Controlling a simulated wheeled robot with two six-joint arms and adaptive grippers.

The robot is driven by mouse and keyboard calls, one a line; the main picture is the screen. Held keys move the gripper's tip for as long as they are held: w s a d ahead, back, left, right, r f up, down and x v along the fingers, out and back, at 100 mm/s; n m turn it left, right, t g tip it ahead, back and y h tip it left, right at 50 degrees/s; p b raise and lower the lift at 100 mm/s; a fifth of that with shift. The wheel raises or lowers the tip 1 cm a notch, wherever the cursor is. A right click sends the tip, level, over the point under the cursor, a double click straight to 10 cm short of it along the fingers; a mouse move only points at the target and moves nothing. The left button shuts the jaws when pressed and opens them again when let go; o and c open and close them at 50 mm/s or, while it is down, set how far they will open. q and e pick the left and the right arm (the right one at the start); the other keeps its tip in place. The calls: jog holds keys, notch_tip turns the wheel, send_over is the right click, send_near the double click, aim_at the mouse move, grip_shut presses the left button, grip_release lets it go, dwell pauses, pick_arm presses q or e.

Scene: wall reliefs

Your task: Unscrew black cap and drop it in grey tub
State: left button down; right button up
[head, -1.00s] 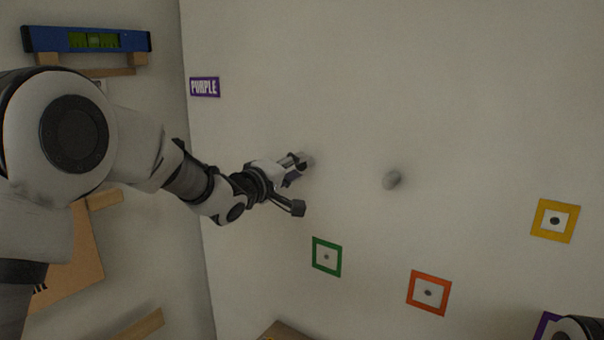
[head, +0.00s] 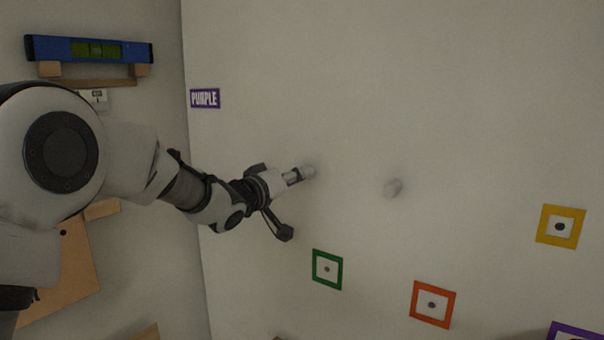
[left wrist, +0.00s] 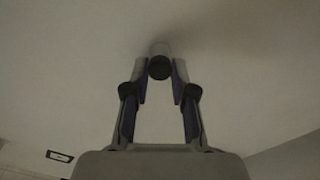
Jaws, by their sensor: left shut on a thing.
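The black cap (left wrist: 159,67) sits on the end of a pale grey stub (left wrist: 160,48) that sticks out from the wall. In the left wrist view my left gripper (left wrist: 160,70) has a finger on each side of the cap and is shut on it. In the head view my left gripper (head: 293,178) is at the left of the two wall stubs, that same stub (head: 309,171), and hides the cap there. I see no grey tub in either view. My right gripper is not in view.
A second grey stub (head: 393,187) sticks out to the right. Green (head: 327,269), orange (head: 432,305) and yellow (head: 560,226) square frames are on the wall below. A purple label (head: 205,98) and a blue spirit level (head: 89,49) on wooden brackets are at left.

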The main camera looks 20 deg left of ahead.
pick_arm(q)
jog(key=shift+s+n+p, duration=0.1)
jog(key=shift+n+p, duration=2.45)
jog(key=shift+n, duration=2.35)
jog(key=n, duration=0.5)
